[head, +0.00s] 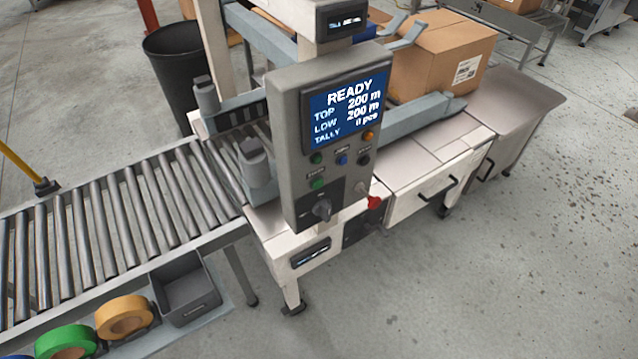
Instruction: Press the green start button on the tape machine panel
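The tape machine panel (290,145) is a grey upright box at the middle of the head view. Its blue screen (345,112) reads READY, TOP 200 m, LOW 200 m, TALLY 0 pcs. Two green round controls show on its face: an upper one (317,158) and a lower one (318,183) with a small label above it. The label is too small to read surely. A blue button (342,160) and a dark one (365,158) sit right of the upper green one. A black rotary switch (322,208) is below. Neither gripper is in view.
A red knob (374,202) sticks out at the panel's lower right. A roller conveyor (110,215) runs to the left. A cardboard box (440,55) is behind the panel. Tape rolls (125,316) and a grey bin (185,290) are at lower left.

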